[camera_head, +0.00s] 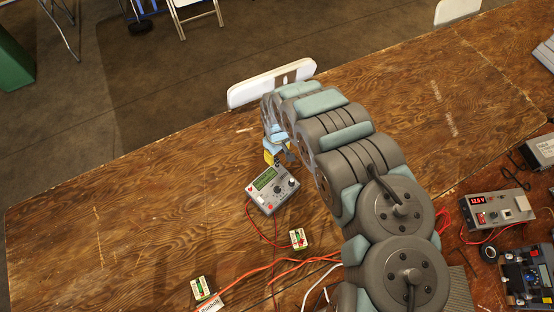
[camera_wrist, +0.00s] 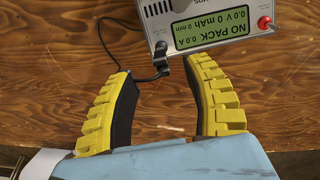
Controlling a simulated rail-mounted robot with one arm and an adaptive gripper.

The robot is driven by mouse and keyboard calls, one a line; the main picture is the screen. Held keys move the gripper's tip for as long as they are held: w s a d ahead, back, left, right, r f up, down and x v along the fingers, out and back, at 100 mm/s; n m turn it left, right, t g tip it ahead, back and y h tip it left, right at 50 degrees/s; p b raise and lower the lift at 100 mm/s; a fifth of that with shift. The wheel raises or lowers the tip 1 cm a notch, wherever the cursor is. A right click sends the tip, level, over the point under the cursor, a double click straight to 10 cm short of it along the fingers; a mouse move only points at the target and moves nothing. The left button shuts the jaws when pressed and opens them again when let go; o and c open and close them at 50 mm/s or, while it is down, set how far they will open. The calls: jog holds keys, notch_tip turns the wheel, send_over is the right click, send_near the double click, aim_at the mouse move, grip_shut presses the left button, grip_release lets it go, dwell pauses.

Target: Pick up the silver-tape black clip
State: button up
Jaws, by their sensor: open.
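In the wrist view, a small black clip (camera_wrist: 161,54) shows beside the lower edge of the grey charger (camera_wrist: 215,28). A black lead runs from it toward the left. I cannot make out the silver tape on it. My gripper (camera_wrist: 157,68) is open, with yellow ribbed fingers and black inner pads. The clip appears between and just beyond the fingertips, and nothing is held. The right fingertip overlaps the charger's edge in the picture; I cannot tell if they touch. In the head view, my gripper (camera_head: 277,154) is just behind the charger (camera_head: 272,190), largely hidden by my arm.
Two small white-and-green packs (camera_head: 299,239) (camera_head: 201,287) lie on the wooden table (camera_head: 130,225). Red leads cross the table near them. A power supply with a red display (camera_head: 497,210) and other devices stand at the right. A white chair back (camera_head: 271,84) stands behind. The table's left part is clear.

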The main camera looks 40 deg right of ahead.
aim_at(277, 161)
jog(key=shift+s+a+f, duration=0.1)
jog(key=shift+f, duration=1.05)
jog(key=shift+s+a+f, duration=0.1)
jog(key=shift+f, duration=1.05)
jog(key=shift+d+f, duration=0.1)
jog(key=shift+f, duration=0.1)
grip_shut()
